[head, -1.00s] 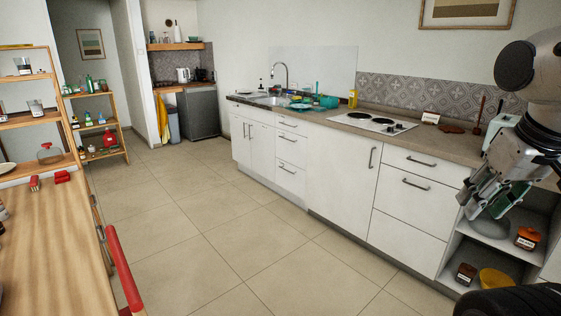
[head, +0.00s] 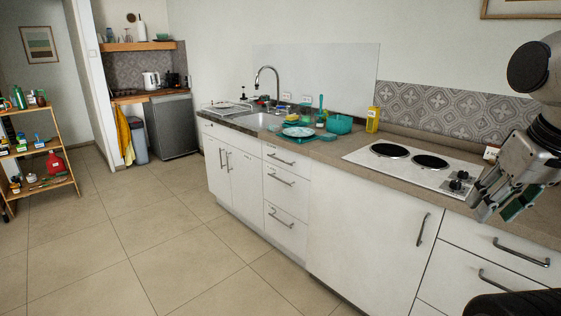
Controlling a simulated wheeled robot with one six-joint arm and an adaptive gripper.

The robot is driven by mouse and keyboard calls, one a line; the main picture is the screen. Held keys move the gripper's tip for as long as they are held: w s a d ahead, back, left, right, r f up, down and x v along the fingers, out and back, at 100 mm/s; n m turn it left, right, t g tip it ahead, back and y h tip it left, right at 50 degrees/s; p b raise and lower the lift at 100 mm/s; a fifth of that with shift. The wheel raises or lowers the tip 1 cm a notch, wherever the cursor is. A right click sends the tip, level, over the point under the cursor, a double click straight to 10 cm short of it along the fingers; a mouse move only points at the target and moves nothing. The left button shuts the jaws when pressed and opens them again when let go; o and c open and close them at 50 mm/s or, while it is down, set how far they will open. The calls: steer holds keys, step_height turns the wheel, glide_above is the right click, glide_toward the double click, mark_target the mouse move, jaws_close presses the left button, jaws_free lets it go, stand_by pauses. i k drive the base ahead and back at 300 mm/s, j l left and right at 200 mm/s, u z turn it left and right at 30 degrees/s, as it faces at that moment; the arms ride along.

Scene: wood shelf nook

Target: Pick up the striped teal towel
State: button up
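I cannot make out a striped teal towel for certain. Several teal things are grouped on the counter right of the sink: a teal pot (head: 340,125), an upright teal utensil (head: 321,108), and flat teal pieces around a pale plate (head: 299,132). Any stripes there are too small to tell. My gripper (head: 492,207) is at the right edge, in front of the hob's right end and well apart from the teal group. It points down and left.
The sink (head: 262,120) and the hob (head: 420,167) are set in the long counter. A yellow cloth (head: 125,135) hangs by a grey bin (head: 138,140) and small fridge (head: 173,125). A wooden shelf (head: 62,150) stands at left. The tiled floor (head: 160,230) between is clear.

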mark_target(272, 127)
steer(key=i+j, duration=0.25)
steer(key=j, duration=0.15)
steer(key=i+j, duration=0.5)
steer(key=j, duration=0.25)
steer(key=i+j, duration=0.25)
steer(key=j+z, duration=0.05)
steer(key=j, duration=0.05)
